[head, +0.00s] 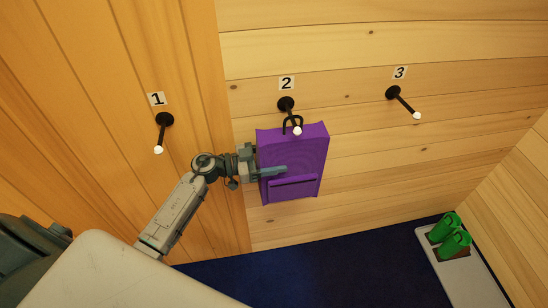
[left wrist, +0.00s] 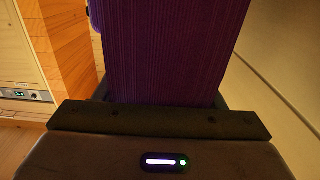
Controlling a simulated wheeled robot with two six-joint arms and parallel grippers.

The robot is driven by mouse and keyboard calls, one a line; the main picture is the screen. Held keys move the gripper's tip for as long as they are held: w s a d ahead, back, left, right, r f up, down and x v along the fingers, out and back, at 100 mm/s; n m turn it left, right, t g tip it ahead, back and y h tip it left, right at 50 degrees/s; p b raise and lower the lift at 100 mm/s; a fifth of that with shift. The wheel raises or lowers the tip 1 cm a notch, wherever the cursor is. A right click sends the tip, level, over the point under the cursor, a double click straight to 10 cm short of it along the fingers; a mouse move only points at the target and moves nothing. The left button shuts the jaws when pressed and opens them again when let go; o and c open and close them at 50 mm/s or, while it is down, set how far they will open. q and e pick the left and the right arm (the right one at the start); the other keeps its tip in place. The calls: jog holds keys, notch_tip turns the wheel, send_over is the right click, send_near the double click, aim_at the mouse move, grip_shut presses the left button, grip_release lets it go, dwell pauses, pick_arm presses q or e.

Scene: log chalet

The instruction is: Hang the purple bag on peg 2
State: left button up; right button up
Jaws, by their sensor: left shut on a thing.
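The purple bag (head: 305,155) is upright against the wall below the label 2 in the head view. Its dark loop handle (head: 287,124) stands up at peg 2 (head: 291,112), and the white peg tip shows in front of or within the loop; I cannot tell whether the peg bears the loop. My left gripper (head: 272,171) is shut on the bag at its left side, with one finger across its front. In the left wrist view the bag's purple ribbed surface (left wrist: 175,50) fills the space beyond the gripper. My right gripper is not in view.
Peg 1 (head: 164,132) on the left and peg 3 (head: 404,102) on the right are empty. Green boots (head: 450,235) stand on a pale tray (head: 470,275) at the lower right. A dark blue floor (head: 330,265) lies below the wall.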

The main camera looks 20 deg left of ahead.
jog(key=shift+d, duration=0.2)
pick_arm(q)
jog(key=o, duration=1.9)
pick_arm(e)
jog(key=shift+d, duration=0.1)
pick_arm(q)
jog(key=shift+s+a+f, duration=0.1)
jog(key=shift+s+a, duration=0.05)
jog(key=shift+a, duration=0.05)
jog(key=b+v, duration=0.2)
jog(key=v, duration=0.8)
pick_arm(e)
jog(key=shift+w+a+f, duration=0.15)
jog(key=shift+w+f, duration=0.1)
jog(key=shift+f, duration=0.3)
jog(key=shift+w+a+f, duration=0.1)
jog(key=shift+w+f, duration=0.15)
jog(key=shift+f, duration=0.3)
pick_arm(q)
jog(key=shift+s+a, duration=0.1)
jog(key=shift+s, duration=0.05)
